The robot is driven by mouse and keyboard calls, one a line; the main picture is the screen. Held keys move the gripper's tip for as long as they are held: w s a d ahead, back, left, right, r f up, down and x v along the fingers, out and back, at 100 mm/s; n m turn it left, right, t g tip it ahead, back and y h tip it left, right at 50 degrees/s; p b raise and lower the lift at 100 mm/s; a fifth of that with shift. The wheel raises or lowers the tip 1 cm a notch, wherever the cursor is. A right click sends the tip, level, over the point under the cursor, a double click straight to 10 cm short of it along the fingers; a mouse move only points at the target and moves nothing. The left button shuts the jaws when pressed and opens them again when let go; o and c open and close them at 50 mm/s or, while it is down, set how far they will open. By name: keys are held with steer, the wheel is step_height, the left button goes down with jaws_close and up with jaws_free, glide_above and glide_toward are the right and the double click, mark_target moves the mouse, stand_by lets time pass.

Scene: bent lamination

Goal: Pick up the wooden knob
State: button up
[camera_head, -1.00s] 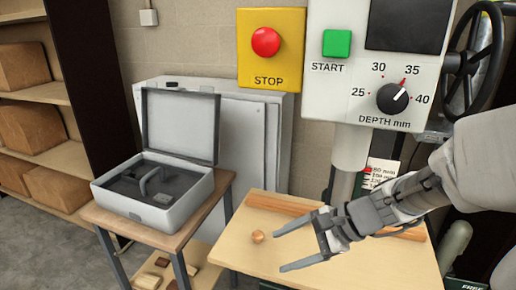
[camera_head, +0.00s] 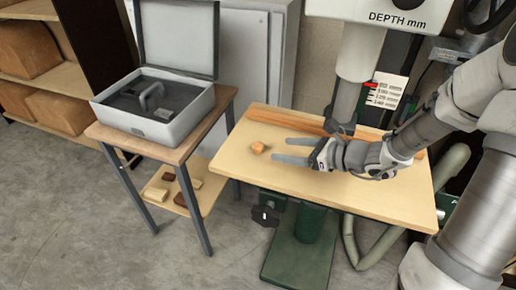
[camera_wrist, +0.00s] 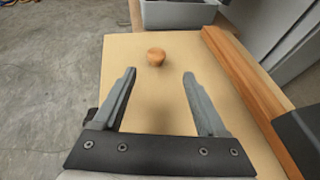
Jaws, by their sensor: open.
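The wooden knob (camera_head: 258,147) is small, round and light brown. It rests on the pale wooden table (camera_head: 237,160) near its left end. In the wrist view the knob (camera_wrist: 156,57) lies beyond my fingertips, roughly centred between them. My gripper (camera_head: 290,151) is open and empty, low over the table to the right of the knob, with its fingers pointing at it. In the wrist view my gripper (camera_wrist: 159,74) shows both fingers apart, with a gap between them and the knob.
A wooden fence strip (camera_head: 290,119) runs along the table's back edge. An open grey case (camera_head: 165,130) stands on a side table to the left, with several small blocks (camera_head: 168,177) on its lower shelf. A machine column (camera_head: 361,52) rises behind the table.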

mark_target(263, 154)
steer(key=x, duration=0.7)
steer(key=shift+s+a+r+b, duration=0.15)
steer(key=shift+a+b, duration=0.15)
steer(key=shift+a, duration=0.15)
jaws_close()
